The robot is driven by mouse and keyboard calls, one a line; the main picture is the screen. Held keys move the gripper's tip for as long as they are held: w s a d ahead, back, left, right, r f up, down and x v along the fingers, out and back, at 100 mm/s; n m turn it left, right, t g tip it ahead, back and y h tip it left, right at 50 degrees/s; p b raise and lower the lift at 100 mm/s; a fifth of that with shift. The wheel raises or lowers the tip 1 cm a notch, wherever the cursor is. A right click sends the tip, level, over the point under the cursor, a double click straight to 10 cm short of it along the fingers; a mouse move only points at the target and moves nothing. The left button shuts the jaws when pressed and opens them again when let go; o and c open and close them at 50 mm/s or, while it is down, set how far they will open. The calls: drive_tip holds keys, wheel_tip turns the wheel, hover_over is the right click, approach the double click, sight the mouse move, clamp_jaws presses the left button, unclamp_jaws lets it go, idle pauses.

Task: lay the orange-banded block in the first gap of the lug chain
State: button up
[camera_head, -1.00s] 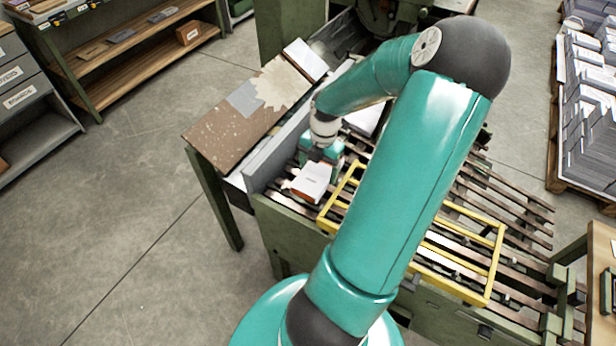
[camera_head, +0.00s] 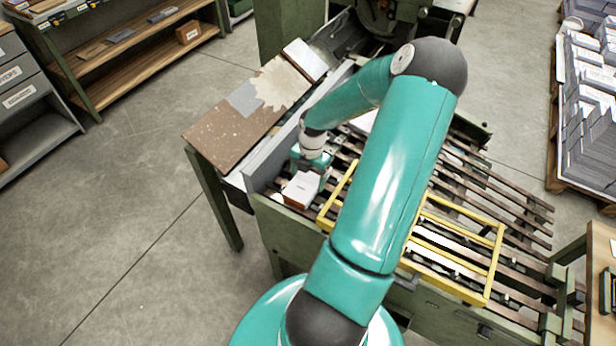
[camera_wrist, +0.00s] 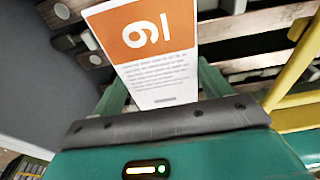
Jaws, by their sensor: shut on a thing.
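My gripper (camera_head: 309,160) is shut on the orange-banded block (camera_head: 300,189), over the left end of the lug chain. In the wrist view the block (camera_wrist: 155,62) stands out between my two green fingers (camera_wrist: 160,92). Its face is white with an orange band marked with figures and some blurred small print. The lug chain (camera_head: 510,205) is a bed of dark slats with gaps between them, partly hidden by my arm. I cannot tell whether the block touches the slats.
A yellow frame (camera_head: 491,265) stands over the middle of the chain, right of the block. A grey side wall (camera_head: 262,172) runs close on the left. Beyond it is a brown sloping board (camera_head: 228,128). Paper stacks (camera_head: 588,130) stand on a pallet at far right.

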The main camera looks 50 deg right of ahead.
sight(311, 176)
drive_tip(key=o, duration=1.3)
drive_tip(key=shift+c, duration=0.2)
wheel_tip(311, 176, up, 12)
drive_tip(key=d, duration=0.2)
drive_tip(key=w+a+r+m+h, duration=0.2)
drive_tip(key=a+r+m, duration=0.4)
drive_tip(key=a, duration=0.5)
drive_tip(key=w+a+r+m+h, duration=0.2)
drive_tip(key=w+a+r+m, duration=0.15)
drive_tip(key=a+r, duration=0.6)
drive_tip(key=s+a+r+m+t+y, duration=0.1)
drive_tip(key=s+a+r+m+t, duration=0.2)
drive_tip(key=a, duration=0.5)
drive_tip(key=s+a+r+m+t+y, duration=0.1)
drive_tip(key=s+a+r+m, duration=0.3)
drive_tip(key=a, duration=0.5)
drive_tip(key=shift+s+a+r+m+t, duration=0.25)
drive_tip(key=shift+s+m+t, duration=0.55)
drive_tip(key=shift+m, duration=0.45)
drive_tip(key=shift+w, duration=0.1)
